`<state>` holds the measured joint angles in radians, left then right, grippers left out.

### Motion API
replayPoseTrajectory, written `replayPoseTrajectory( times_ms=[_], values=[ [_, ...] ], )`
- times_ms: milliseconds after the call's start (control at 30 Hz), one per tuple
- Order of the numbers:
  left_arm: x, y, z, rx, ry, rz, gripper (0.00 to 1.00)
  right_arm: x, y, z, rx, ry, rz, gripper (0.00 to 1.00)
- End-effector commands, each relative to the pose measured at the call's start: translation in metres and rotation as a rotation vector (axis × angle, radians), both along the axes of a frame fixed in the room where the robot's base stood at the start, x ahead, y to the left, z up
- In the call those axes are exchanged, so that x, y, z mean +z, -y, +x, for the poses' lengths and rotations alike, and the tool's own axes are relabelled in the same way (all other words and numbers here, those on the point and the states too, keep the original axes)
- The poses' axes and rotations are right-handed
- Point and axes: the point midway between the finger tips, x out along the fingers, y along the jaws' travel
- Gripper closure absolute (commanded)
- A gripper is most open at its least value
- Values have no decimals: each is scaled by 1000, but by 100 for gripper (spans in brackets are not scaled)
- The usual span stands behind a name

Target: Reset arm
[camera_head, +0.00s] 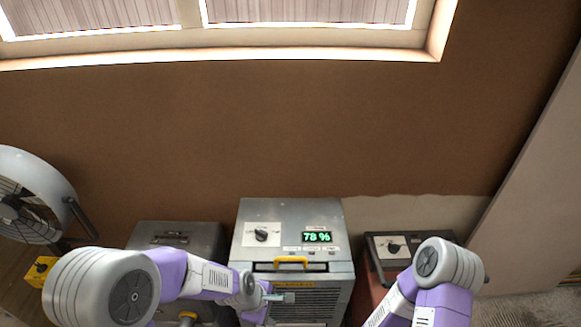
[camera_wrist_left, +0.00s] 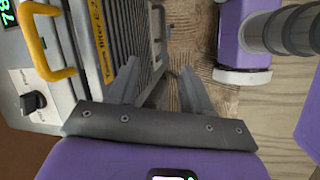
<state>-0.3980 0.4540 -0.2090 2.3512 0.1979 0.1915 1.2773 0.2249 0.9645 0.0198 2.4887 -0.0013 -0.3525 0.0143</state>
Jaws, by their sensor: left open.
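My left gripper (camera_head: 284,297) is in front of the grey metal machine (camera_head: 262,216), below its yellow handle (camera_head: 291,261). In the left wrist view my left gripper (camera_wrist_left: 160,68) has its two fingers apart with nothing between them. The machine's slatted front (camera_wrist_left: 122,25) and yellow handle (camera_wrist_left: 40,42) are on the left there, apart from the fingers. My right arm comes up at the lower right of the head view, but its gripper is outside the frame.
The machine has a black dial (camera_head: 261,235) and a display (camera_head: 317,237) reading 78 %. A darker grey box (camera_head: 180,232) stands to its left, a red and black unit (camera_head: 372,270) to its right. A fan (camera_head: 28,200) is at far left. Brown plaster wall (camera_head: 270,130) rises behind.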

Motion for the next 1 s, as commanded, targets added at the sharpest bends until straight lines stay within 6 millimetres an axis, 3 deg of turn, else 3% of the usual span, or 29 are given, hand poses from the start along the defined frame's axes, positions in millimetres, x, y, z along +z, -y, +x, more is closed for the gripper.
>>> replayPoseTrajectory(
  times_ms=[267, 400, 500, 700, 1000],
  values=[
    [-86, -33, -24, -333, 47, 92, 51, -9, 0, -1, 1, -3, 1, 51],
    [-140, -47, -53, -596, 91, 107, 51, -16, 0, -1, 1, -2, 0, 51],
    [-169, -50, -74, -763, 137, 98, 51, -19, 0, -1, 1, -2, 0, 51],
    [-196, -48, -99, -960, 217, 76, 51, -23, 0, -1, 1, -2, 0, 51],
    [-199, -47, -102, -1002, 241, 74, 51, -23, 0, -1, 1, -2, 0, 51]
  ],
)
